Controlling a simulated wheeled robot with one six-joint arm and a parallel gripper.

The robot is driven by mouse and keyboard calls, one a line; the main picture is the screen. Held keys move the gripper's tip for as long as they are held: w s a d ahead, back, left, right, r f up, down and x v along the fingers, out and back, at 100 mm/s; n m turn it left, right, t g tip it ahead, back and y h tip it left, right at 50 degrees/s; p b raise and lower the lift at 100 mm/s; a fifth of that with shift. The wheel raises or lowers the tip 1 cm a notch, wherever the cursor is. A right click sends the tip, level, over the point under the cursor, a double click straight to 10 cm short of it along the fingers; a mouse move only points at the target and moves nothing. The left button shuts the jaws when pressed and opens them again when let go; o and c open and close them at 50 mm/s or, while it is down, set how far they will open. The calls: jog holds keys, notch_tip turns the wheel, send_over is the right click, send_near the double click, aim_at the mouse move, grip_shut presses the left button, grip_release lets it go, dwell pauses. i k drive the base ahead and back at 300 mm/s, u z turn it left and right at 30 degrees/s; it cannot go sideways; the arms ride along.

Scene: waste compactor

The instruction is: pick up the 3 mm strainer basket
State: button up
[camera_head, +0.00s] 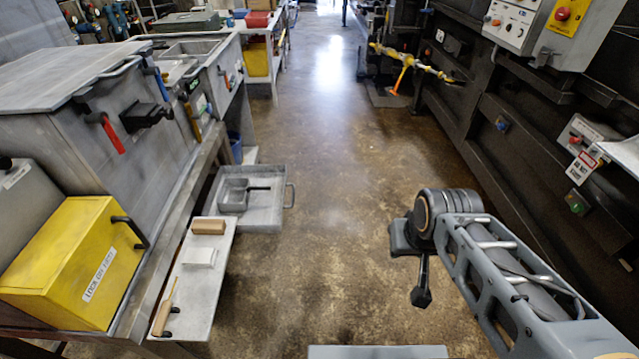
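I cannot make out a strainer basket for certain. A small square grey metal pan with a dark handle (234,195) sits in a shallow grey tray (263,222) low at the left of the aisle. The mesh size, or whether it has mesh at all, is too small to tell. My arm reaches in from the lower right, over the floor and apart from the pan and the tray. No gripper fingers show in this view.
A narrow pale shelf (203,283) in front of the tray holds a tan block (209,226), a white block (200,257) and a wooden-handled tool (163,312). A yellow box (66,262) stands at left. Dark machinery (540,150) lines the right. The aisle floor (320,190) is clear.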

aim_at(234, 194)
jog(key=z, duration=0.2)
jog(key=i, duration=0.75)
jog(key=u, duration=0.7)
jog(key=i, duration=0.55)
jog(key=u, duration=0.6)
